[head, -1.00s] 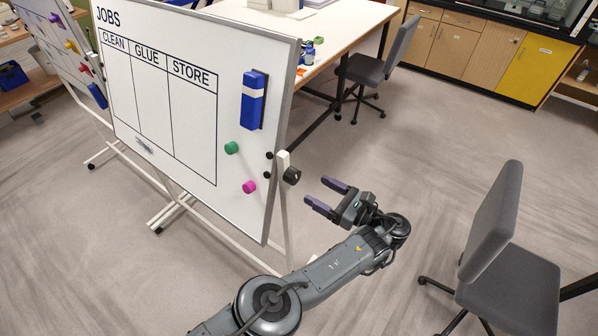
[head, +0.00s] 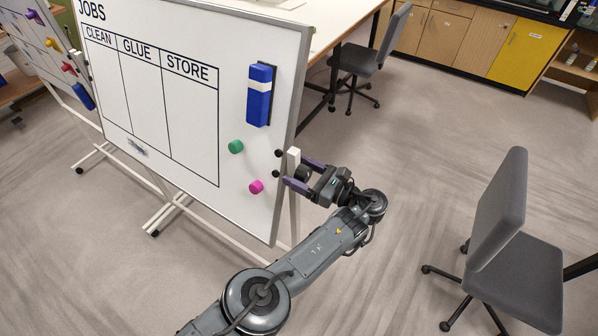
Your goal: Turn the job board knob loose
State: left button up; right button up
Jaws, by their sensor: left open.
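The job board (head: 148,160) stands tilted on a white frame, with CLEAN, GLUE and STORE columns. Its black knob (head: 303,173) sits at the right side post (head: 294,208), partly hidden by my gripper. My left gripper (head: 300,173) is at the knob, with its two purple fingers open, one on the upper side and one on the lower side of the knob. I cannot tell whether the fingers touch it. My right gripper is not in view.
A blue eraser (head: 259,96), a green magnet (head: 236,147) and a pink magnet (head: 256,187) are on the board near the gripper. A grey chair (head: 505,240) stands at the right. Open floor (head: 420,150) lies between the board and the chair.

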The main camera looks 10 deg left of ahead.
pick_arm(q)
jog(key=shift+c, duration=0.7)
jog(key=c, duration=0.9)
jog(key=shift+r+n+p, duration=0.1)
jog(key=shift+n+p, duration=0.4)
jog(key=shift+n, duration=1.7)
jog(key=o, duration=1)
jog(key=shift+o, duration=0.2)
